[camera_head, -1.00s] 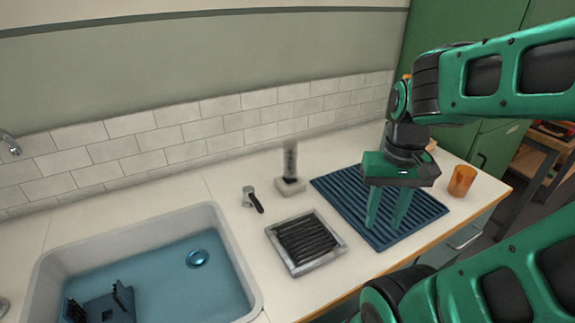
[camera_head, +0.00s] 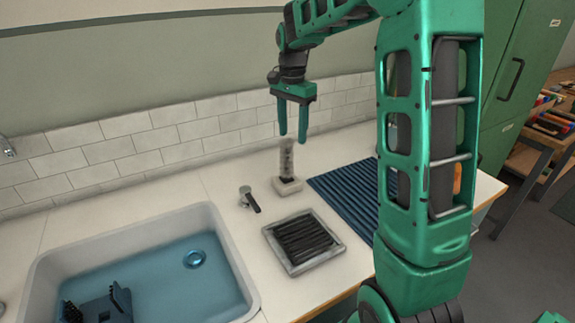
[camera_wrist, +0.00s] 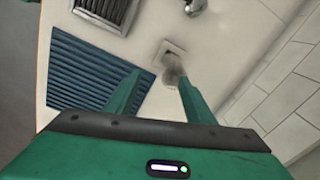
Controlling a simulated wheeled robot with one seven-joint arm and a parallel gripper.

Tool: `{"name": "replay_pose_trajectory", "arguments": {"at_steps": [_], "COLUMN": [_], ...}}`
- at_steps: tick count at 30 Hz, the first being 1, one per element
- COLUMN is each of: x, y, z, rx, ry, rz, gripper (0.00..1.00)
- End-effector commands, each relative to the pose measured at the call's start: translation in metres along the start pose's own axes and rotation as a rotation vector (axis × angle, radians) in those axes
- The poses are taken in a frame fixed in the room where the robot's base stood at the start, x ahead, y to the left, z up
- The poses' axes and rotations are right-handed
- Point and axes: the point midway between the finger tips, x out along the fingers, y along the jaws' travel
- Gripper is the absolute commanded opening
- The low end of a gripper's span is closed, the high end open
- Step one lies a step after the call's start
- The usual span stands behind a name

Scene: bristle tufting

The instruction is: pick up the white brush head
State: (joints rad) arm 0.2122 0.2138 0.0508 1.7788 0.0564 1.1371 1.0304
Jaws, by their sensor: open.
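A small white block (camera_head: 287,186) stands on the counter with a blurred grey upright tuft (camera_head: 287,160) on it. I take it for the white brush head, though the blur leaves this unsure. In the wrist view the block (camera_wrist: 171,48) shows just beyond the fingertips, with the tuft (camera_wrist: 173,72) rising between the fingers. My gripper (camera_head: 292,136) is open and points down, its fingertips near the top of the tuft. It also shows in the wrist view (camera_wrist: 160,78), with nothing held. I cannot tell whether a finger touches the tuft.
A blue ribbed mat (camera_head: 343,197) lies right of the block, partly behind my arm. A framed dark grate (camera_head: 303,242) lies in front. A small black-and-metal piece (camera_head: 250,199) is left of the block. A sink (camera_head: 225,245) holds a dark blue fixture (camera_head: 100,308). The tiled wall (camera_head: 130,160) is close behind.

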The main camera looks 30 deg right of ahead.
Motion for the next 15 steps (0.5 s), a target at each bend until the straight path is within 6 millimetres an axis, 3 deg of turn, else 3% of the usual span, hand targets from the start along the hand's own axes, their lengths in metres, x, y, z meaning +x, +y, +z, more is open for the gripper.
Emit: {"name": "replay_pose_trajectory", "arguments": {"at_steps": [3, 6, 15], "x": [0.006, 0.010, 0.050], "y": [-0.023, -0.031, -0.032], "z": [-0.003, -0.003, -0.004], "rx": [0.044, 0.064, 0.070], "ry": [-0.009, -0.013, -0.015], "rz": [-0.004, -0.005, -0.005], "gripper": [0.49, 0.49, 0.49]}}
